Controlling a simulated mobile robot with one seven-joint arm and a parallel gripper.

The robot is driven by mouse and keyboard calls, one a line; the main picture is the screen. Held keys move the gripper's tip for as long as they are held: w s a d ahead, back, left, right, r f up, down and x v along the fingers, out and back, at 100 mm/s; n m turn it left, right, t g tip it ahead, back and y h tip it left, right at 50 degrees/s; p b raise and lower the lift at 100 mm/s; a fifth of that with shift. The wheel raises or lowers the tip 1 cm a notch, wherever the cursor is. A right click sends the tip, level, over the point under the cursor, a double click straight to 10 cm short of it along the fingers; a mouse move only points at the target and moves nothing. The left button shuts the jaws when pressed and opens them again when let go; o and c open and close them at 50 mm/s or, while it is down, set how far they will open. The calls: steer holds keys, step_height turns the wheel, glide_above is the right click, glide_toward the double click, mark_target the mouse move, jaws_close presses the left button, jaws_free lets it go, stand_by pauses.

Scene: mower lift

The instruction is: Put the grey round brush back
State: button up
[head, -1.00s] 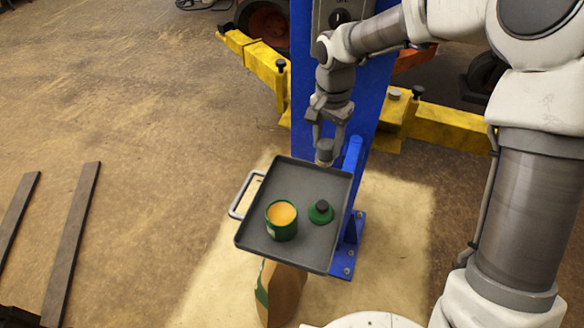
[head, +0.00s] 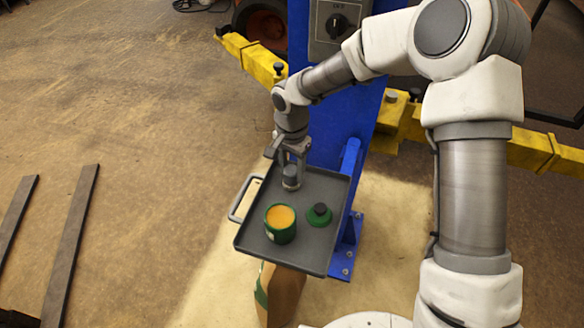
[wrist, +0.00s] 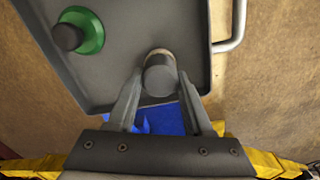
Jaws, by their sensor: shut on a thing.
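The grey round brush (head: 291,176) is held upright between the fingers of my gripper (head: 290,160). It is over the back part of the grey tray (head: 251,236), and I cannot tell whether its underside touches the tray. In the wrist view the brush (wrist: 160,75) shows as a grey cylinder with a pale lower edge, between the fingertips of my gripper (wrist: 158,92). On the tray a green can (head: 280,224) with orange-yellow contents stands in front of the brush. A green lid with a dark knob (head: 319,216) sits to its right.
A blue lift post (head: 345,120) stands behind the tray, with a control box (head: 336,30) on it. Yellow lift arms (head: 262,62) reach out to both sides. A metal handle (head: 240,196) sticks out at the tray's left. Dark planks (head: 72,240) lie on the floor at left.

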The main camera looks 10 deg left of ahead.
mark_target(293, 169)
steer(key=o, duration=1.2)
step_height(293, 169, up, 12)
steer(key=shift+b, duration=0.35)
steer(key=shift+r, duration=0.1)
steer(key=s+d+r+n+t, duration=0.1)
steer(key=s+d+r, duration=0.35)
steer(key=d, duration=0.25)
steer(key=s+d+r+n+t, duration=0.1)
steer(key=s+d+r+t, duration=0.15)
steer(key=d+r, duration=0.4)
steer(key=s+d+r+n+t, duration=0.1)
steer(key=s+d+r, duration=0.3)
steer(key=d, duration=0.5)
steer(key=s+d+f+n+t, duration=0.1)
steer(key=s+d, duration=0.3)
steer(key=s, duration=0.4)
steer(key=shift+s+d+f+n, duration=0.2)
steer(key=shift+s+f+n, duration=0.1)
steer(key=shift+f, duration=0.1)
